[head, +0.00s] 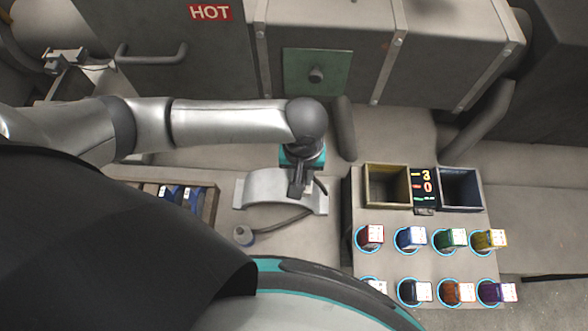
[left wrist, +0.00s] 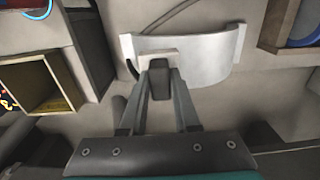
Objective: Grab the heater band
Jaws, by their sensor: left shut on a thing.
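The heater band (head: 262,188) is a pale grey curved half-ring with a cable ending in a round plug (head: 243,236). It also shows in the left wrist view (left wrist: 208,58), with a dark block (left wrist: 160,82) at its edge. My left gripper (head: 297,188) comes down over the right part of the band. In the left wrist view its fingers (left wrist: 160,85) are closed on the dark block of the band. Whether the band rests on the surface or is lifted I cannot tell. My right gripper is in neither view.
To the right, a grey board (head: 425,258) carries several coloured blocks in blue-ringed spots, a yellow-lined bin (head: 387,168), a blue-lined bin (head: 461,175) and a display (head: 426,186). A tray (head: 207,205) with blue items lies left. A machine marked HOT (head: 210,13) stands behind.

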